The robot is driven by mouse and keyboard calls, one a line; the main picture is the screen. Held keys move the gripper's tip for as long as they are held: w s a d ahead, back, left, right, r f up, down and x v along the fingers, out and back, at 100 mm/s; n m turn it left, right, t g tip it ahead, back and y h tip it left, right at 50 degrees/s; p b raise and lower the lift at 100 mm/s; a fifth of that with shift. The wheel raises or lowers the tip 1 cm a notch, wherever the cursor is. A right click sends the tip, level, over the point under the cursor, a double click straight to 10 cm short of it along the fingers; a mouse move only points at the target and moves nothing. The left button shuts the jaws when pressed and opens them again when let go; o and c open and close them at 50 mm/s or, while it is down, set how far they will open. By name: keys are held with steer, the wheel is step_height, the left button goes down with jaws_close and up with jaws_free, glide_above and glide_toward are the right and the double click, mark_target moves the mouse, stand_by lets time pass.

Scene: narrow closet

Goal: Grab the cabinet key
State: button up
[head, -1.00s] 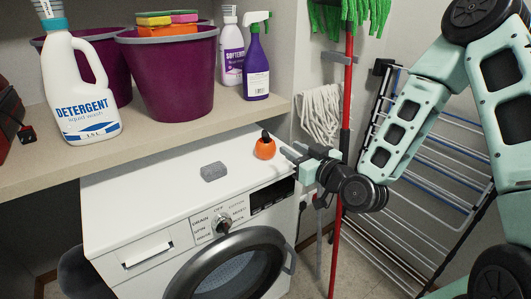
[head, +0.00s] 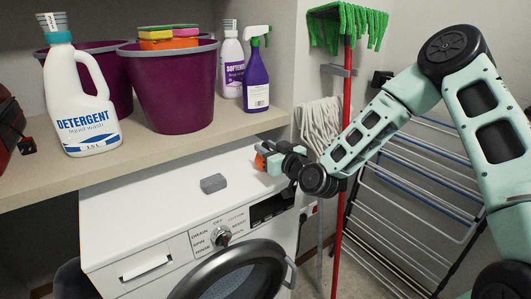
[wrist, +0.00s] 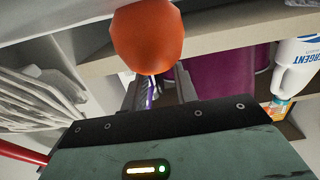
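No plain key shape can be made out. In the wrist view, the orange object (wrist: 148,37) is just beyond my gripper (wrist: 156,90).
A grey block (head: 213,183) lies on the washing machine (head: 150,215). The shelf (head: 180,150) above holds a detergent bottle (head: 82,100), purple buckets (head: 170,90) and a purple spray bottle (head: 256,82). A red-handled mop (head: 343,200) and a drying rack (head: 415,190) stand at the right.

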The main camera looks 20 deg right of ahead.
steer(key=shift+w+a, duration=0.15)
steer(key=shift+w, duration=0.35)
jaws_close()
